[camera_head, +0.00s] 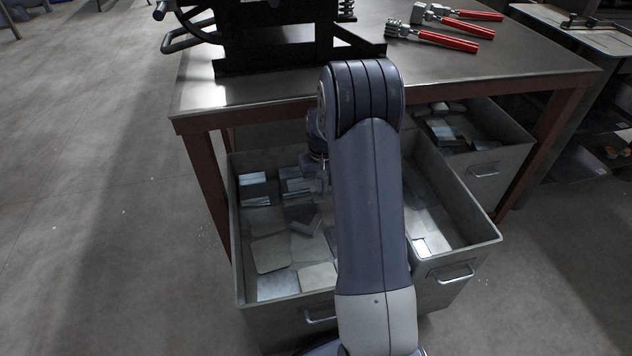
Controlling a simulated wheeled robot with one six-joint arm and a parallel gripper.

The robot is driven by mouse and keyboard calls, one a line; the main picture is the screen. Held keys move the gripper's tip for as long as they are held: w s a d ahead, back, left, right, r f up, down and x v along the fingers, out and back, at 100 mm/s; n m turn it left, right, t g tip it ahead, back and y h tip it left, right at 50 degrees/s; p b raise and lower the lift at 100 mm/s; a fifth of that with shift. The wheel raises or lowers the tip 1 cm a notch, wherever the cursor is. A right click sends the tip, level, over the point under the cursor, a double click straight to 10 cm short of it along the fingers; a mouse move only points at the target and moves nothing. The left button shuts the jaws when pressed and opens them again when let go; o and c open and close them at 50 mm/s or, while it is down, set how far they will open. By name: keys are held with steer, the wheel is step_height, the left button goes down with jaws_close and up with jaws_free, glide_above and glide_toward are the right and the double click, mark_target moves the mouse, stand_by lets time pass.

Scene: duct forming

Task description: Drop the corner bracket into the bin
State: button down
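A grey metal bin (236,240) stands on the floor in front of the workbench, with flat plates and folded metal pieces lying in it. My arm reaches over the bin and bends down at the bench edge. My gripper (322,182) points down over or into the bin's far part, small, dark and mostly hidden behind my arm. I cannot tell whether its fingers are open or shut. A folded metal piece (306,223) lies tilted in the bin below it. I cannot tell which piece is the corner bracket, or whether the gripper holds one.
A second bin (505,150) with metal pieces stands under the bench at right. The floor at left is clear.

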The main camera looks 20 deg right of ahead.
step_height(320, 180, down, 6)
steer(key=b, duration=0.4)
steer(key=shift+r, duration=0.15)
steer(key=c, duration=2.1)
jaws_free()
steer(key=shift+c, duration=0.2)
steer(key=o, duration=0.5)
steer(key=shift+o, duration=0.2)
step_height(320, 180, up, 11)
steer(key=p, duration=0.3)
